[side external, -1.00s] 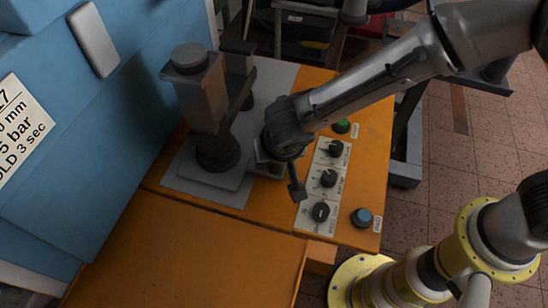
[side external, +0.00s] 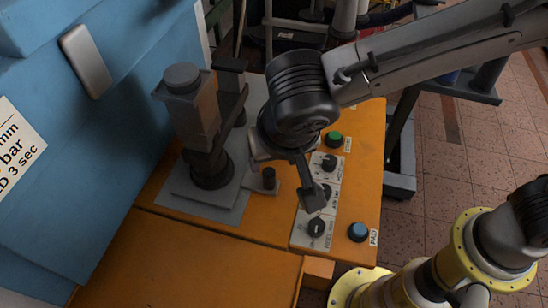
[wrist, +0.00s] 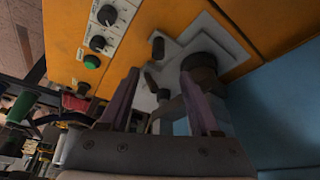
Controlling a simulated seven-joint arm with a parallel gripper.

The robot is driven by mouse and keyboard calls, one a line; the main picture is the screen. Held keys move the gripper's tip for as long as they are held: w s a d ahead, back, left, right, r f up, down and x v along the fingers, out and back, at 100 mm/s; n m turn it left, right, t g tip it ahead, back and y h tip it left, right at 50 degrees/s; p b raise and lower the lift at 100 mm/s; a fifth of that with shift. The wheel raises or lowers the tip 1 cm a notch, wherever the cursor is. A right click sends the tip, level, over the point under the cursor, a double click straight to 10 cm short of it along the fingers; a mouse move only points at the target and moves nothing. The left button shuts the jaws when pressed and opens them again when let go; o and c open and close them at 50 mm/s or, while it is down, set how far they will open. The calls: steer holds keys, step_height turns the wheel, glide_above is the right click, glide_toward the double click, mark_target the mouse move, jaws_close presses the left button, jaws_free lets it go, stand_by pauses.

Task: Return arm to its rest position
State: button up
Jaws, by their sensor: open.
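My gripper (wrist: 160,74) shows in the wrist view with its two fingers spread apart and nothing held between them. In the side view my wrist hangs above the orange bench, right of the grey fixture (side external: 207,125), and hides most of the gripper. The fixture has a grey upright on a round dark post and a flat grey base plate. A short dark peg (side external: 268,178) stands on a small plate at its right. The fixture also shows beyond the fingers in the wrist view (wrist: 205,65). No shoe last can be made out clearly.
A control panel (side external: 317,229) with several black knobs, a green button (side external: 334,138) and a blue button (side external: 359,231) lies beside my wrist. A blue machine (side external: 65,150) stands at the left. The orange bench front (side external: 200,265) is clear. Tiled floor is at the right.

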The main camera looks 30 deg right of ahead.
steer(key=w+d+r+m, duration=0.3)
steer(key=w+d+r, duration=0.2)
steer(key=d, duration=0.3)
steer(key=s+d+r+m+t, duration=0.1)
steer(key=d+r, duration=0.2)
steer(key=d, duration=0.5)
steer(key=s+d+r+m, duration=0.1)
steer(key=d+r, duration=0.3)
steer(key=d, duration=0.4)
steer(key=s+d, duration=0.9)
steer(key=s, duration=0.1)
steer(key=s+f+n+y, duration=0.1)
steer(key=s+f+n, duration=0.5)
steer(key=n, duration=0.2)
steer(key=shift+s, duration=0.2)
